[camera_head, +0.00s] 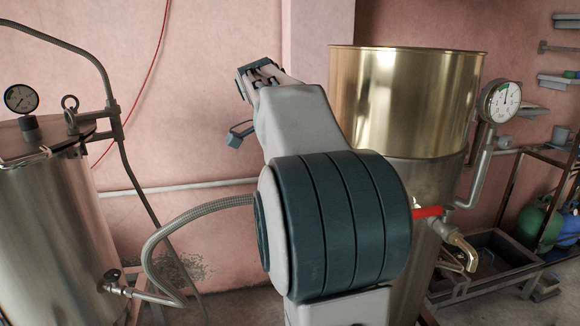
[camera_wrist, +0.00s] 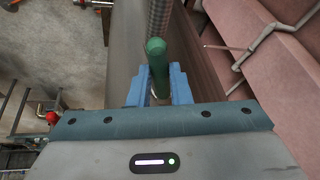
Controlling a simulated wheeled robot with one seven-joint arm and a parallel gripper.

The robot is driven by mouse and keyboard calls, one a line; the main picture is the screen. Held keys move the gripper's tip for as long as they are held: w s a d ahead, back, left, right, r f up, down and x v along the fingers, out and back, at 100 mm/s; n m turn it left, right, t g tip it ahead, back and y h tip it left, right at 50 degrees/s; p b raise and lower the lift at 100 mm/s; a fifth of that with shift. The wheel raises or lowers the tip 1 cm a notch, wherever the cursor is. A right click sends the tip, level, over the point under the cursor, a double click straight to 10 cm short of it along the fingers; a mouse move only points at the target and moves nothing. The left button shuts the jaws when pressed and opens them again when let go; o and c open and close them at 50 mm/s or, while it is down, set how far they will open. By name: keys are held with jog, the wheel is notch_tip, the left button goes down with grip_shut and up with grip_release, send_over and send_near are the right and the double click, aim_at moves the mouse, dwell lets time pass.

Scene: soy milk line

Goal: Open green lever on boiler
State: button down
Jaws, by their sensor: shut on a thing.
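In the head view my arm covers the middle, and I cannot make out the lever or the fingers' hold there. A large steel vessel with a brass-coloured upper part (camera_head: 405,105) stands behind and right of my arm. A steel tank (camera_head: 45,215) with a lid stands at the left. Which one is the boiler is not clear.
A braided hose (camera_head: 190,215) runs from the left tank to behind my arm. A red-handled tap (camera_head: 428,211) sticks out low on the brass-coloured vessel. A round gauge (camera_head: 499,101) is at its right. A metal rack (camera_head: 500,265) stands at the far right.

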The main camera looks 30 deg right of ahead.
jog(key=c, duration=1.3)
grip_release()
jog(key=shift+r, duration=0.1)
jog(key=v, duration=1.3)
jog(key=shift+a+r, duration=0.25)
jog(key=shift+r, duration=0.05)
jog(key=s+a+f+n+t+y, duration=0.1)
jog(key=s+a+f+n, duration=0.4)
jog(key=f, duration=0.5)
jog(key=s+a+f+n+t+y, duration=0.1)
jog(key=s+a+f+n+y, duration=0.1)
jog(key=s+a+f+n, duration=0.4)
jog(key=s+a+f+n+y+b, duration=0.1)
jog(key=s+a+f+n, duration=0.4)
jog(key=f, duration=1)
jog(key=shift+s+a+f+n+t, duration=0.2)
jog(key=shift+a+n, duration=0.1)
jog(key=shift+n, duration=0.45)
jog(key=shift+s+a+f+n+t, duration=0.1)
jog(key=shift+s+a+n+t, duration=0.15)
jog(key=shift+n, duration=0.5)
